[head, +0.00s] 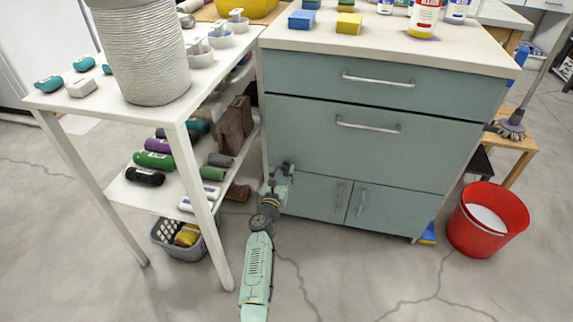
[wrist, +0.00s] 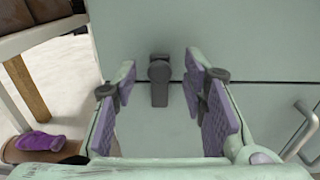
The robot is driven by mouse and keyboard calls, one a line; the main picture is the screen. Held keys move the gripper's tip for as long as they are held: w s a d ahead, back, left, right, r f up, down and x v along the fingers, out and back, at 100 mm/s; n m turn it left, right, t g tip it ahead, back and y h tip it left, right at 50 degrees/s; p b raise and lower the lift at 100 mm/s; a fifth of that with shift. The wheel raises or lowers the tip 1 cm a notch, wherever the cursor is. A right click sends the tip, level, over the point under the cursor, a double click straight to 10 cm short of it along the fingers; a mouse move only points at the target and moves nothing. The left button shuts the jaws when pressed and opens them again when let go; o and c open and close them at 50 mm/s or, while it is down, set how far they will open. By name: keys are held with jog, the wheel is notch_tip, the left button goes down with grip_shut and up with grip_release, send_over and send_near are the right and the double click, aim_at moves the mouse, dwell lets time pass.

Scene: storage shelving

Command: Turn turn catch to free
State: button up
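The catch (wrist: 159,92) is a small dark grey piece on the front of the grey-green cabinet (head: 365,155). In the wrist view it has a rounded top and a straight lever pointing down, across a horizontal seam in the cabinet face. My gripper (wrist: 160,72) is open, with its purple-padded fingers on either side of the catch in that view. No contact shows, and the remaining distance is hard to judge. In the head view my gripper (head: 277,180) is at the cabinet's lower left front and hides the catch.
Cabinet door handles (head: 361,202) lie to the right. A red bucket (head: 487,220) stands farther right. The floor in front is clear.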

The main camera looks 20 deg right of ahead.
jog(key=shift+w+d, duration=0.2)
jog(key=shift+w, duration=0.2)
grip_shut()
dwell(0.4)
